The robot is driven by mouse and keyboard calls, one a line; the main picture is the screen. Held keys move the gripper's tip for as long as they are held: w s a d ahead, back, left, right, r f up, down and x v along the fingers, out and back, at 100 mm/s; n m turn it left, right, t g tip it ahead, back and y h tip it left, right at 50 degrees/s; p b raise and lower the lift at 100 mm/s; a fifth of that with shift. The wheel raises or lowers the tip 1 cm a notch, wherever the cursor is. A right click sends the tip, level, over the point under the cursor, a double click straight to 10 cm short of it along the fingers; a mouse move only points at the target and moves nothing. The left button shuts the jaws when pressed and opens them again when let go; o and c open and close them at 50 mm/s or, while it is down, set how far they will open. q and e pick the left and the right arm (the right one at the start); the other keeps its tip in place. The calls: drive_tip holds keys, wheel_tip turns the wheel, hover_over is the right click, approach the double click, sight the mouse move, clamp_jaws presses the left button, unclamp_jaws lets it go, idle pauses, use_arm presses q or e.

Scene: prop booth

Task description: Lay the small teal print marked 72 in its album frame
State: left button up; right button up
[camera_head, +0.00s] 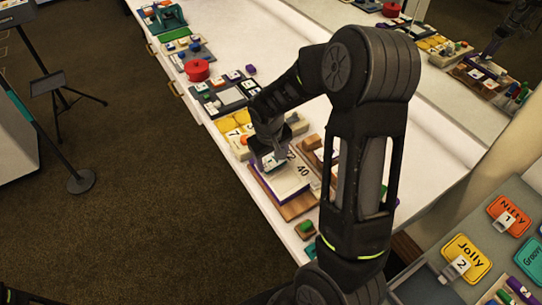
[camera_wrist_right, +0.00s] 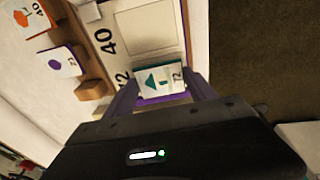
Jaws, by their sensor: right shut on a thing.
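The small teal print (camera_wrist_right: 160,80) has a white ground, teal shapes and the number 72. My right gripper (camera_wrist_right: 163,92) is shut on it, one finger at each side. In the head view the right gripper (camera_head: 268,160) is over the far end of the album (camera_head: 287,183). The album's pale page shows a larger frame (camera_wrist_right: 147,28) beside the number 40. A partly covered 72 shows beside the print, and a purple strip shows just under its edge. I cannot tell whether the print touches the page. My left gripper is not in view.
A wooden rack (camera_wrist_right: 92,70) beside the album holds prints, one with an orange shape (camera_wrist_right: 27,18) and one with a purple shape (camera_wrist_right: 58,62). Yellow pieces, trays and a red pot (camera_head: 197,70) stand farther along the white table. A green-topped block (camera_head: 305,229) is near the album.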

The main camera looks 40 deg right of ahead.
drive_tip(key=shift+d+f+b, duration=0.1)
drive_tip(key=shift+f+b, duration=0.35)
drive_tip(key=shift+f, duration=0.2)
drive_tip(key=o, duration=1.4)
drive_tip(key=shift+r, duration=0.15)
drive_tip(key=r, duration=0.5)
drive_tip(key=s+a+r, duration=0.1)
drive_tip(key=r, duration=0.1)
drive_tip(key=shift+a+r+b, duration=0.1)
drive_tip(key=shift+r+b, duration=0.15)
drive_tip(key=shift+b, duration=0.15)
drive_tip(key=shift+w, duration=0.15)
